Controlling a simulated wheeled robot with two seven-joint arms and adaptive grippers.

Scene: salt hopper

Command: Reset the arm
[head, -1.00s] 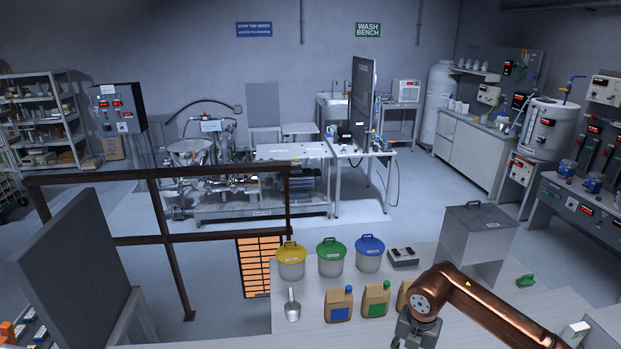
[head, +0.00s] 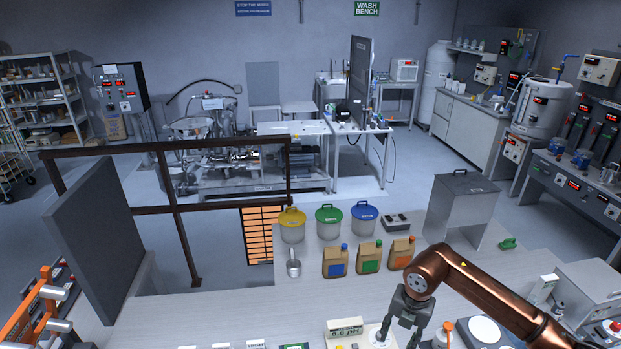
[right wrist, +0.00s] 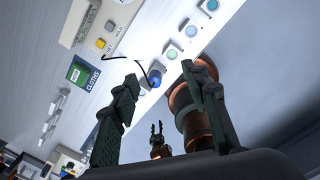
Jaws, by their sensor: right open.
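My right arm comes in from the right in the head view, and its gripper (head: 400,338) points down over the near part of the bench (head: 230,312). It is open and empty, near a white round pad (head: 377,337) and a pH meter (head: 345,327). In the right wrist view the two dark fingers (right wrist: 162,112) stand wide apart with nothing between them. A small dark two-pronged gripper on a copper link (right wrist: 157,142) shows farther off there, seemingly my left one. It is too small to tell its state. My left arm is not in the head view.
Yellow-, green- and blue-lidded tubs (head: 329,222), a metal scoop (head: 293,264) and brown jugs (head: 370,258) stand farther back. A grey hopper box (head: 460,205) is at right. A dark panel (head: 95,240) stands at left. The bench's left middle is clear.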

